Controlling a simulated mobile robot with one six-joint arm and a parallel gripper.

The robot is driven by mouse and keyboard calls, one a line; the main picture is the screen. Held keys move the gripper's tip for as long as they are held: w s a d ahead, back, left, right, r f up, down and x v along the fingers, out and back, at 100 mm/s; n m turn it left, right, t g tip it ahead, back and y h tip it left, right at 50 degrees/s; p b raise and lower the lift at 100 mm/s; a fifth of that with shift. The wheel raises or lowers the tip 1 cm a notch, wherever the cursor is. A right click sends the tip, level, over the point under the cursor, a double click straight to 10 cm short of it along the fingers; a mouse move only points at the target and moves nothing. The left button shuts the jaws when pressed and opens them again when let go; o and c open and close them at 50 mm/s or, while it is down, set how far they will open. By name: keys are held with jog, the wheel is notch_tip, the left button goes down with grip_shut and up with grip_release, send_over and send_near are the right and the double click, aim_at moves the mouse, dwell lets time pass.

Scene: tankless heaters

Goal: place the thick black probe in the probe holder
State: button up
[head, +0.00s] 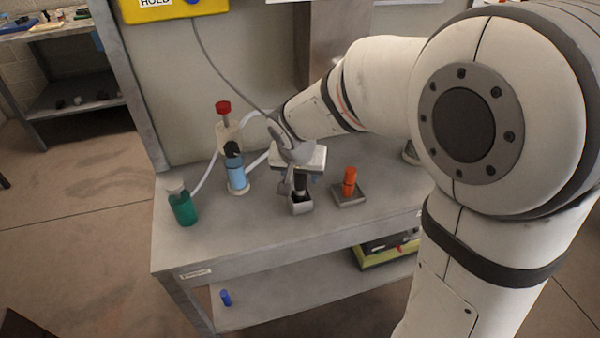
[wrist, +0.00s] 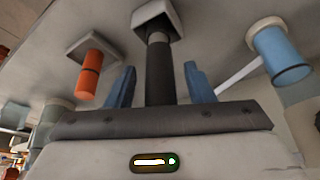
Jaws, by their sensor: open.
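The thick black probe (wrist: 160,70) stands between my gripper's two blue fingers in the wrist view. Its far end is in the opening of a square grey probe holder (wrist: 177,21). My gripper (wrist: 160,66) is open, with a visible gap between each finger and the probe. In the head view my gripper (head: 293,178) is right above the holder (head: 301,208) on the bench. The black probe (head: 300,183) shows there only in part, behind the fingers. How deep it sits in the holder is hard to tell.
An orange probe (head: 349,182) stands in a square base (head: 350,199) to the right. A blue cylinder (head: 237,172) and a green bottle (head: 183,208) stand to the left. A thin cable (head: 222,77) hangs from the yellow box (head: 165,8). The bench front (head: 230,243) is clear.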

jog(key=shift+r, duration=0.1)
jog(key=d+p+v, duration=0.1)
jog(key=v, duration=1.1)
jog(key=s+d+f+n+g, duration=0.1)
jog(key=s+d+f, duration=0.2)
jog(key=s+d, duration=0.4)
jog(key=s+d+f+n+g, duration=0.1)
jog(key=s+d+f, duration=0.2)
jog(key=s+d, duration=0.4)
jog(key=shift+y, duration=0.4)
jog(key=shift+w+p+v, duration=0.25)
jog(key=shift+p+v, duration=1.1)
jog(key=shift+v, duration=0.05)
jog(key=shift+w+p+v, duration=0.2)
jog(key=shift+p+v, duration=1.1)
jog(key=shift+v, duration=0.05)
